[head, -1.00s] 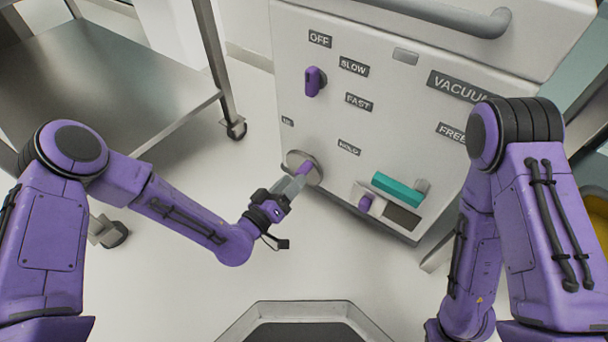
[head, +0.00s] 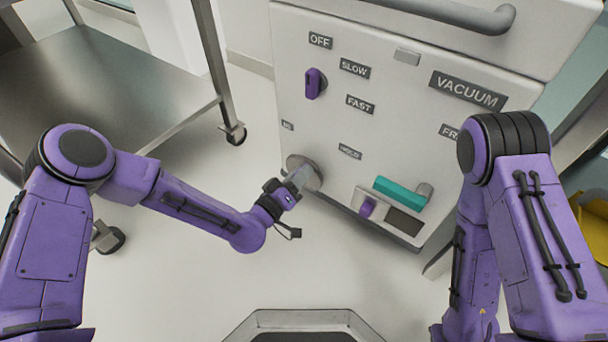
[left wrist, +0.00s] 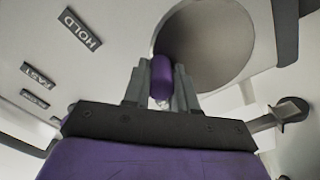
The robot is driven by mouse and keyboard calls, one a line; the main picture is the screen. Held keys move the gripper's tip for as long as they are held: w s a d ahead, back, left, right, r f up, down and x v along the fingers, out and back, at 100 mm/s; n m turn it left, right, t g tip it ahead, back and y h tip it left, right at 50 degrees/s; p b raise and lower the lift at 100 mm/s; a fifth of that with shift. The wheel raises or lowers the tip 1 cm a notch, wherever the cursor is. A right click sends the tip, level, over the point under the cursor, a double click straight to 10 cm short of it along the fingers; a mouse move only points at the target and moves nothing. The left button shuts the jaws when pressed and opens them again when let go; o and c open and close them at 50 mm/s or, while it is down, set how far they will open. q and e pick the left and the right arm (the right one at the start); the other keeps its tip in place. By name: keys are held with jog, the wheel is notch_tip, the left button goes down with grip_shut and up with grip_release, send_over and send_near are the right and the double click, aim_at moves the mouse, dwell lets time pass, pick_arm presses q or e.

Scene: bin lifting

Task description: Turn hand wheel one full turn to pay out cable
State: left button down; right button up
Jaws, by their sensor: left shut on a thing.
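The hand wheel (head: 308,170) is a round grey disc low on the left of the white panel. In the left wrist view the wheel (left wrist: 212,45) fills the upper right, with a purple crank knob (left wrist: 161,75) at its edge. My left gripper (head: 300,176) is at the wheel's face, its fingers hiding the knob in the head view. In the left wrist view the gripper fingers (left wrist: 160,92) stand on both sides of the knob and are shut on it. Only my right arm shows; its gripper is out of view.
The white panel (head: 330,120) carries a purple selector knob (head: 315,83), a teal lever (head: 398,191), a small purple knob (head: 367,208) and labels such as VACUUM. A metal table (head: 110,80) stands at the left. A yellow thing (head: 590,225) is at the right edge. Floor between is clear.

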pick_arm(q)
jog(key=n, duration=0.1)
jog(key=a+n, duration=0.1)
jog(key=shift+w+r+n+p, duration=0.3)
jog(key=shift+w+p, duration=0.05)
jog(key=shift+w+a+f+n, duration=0.1)
jog(key=shift+w+a+n, duration=0.15)
jog(key=shift+n, duration=0.75)
pick_arm(e)
jog(key=shift+s+a+r+g+y, duration=0.3)
jog(key=shift+s+a+r+g, duration=0.35)
jog(key=shift+s+r, duration=0.25)
pick_arm(q)
jog(key=c, duration=0.9)
grip_release()
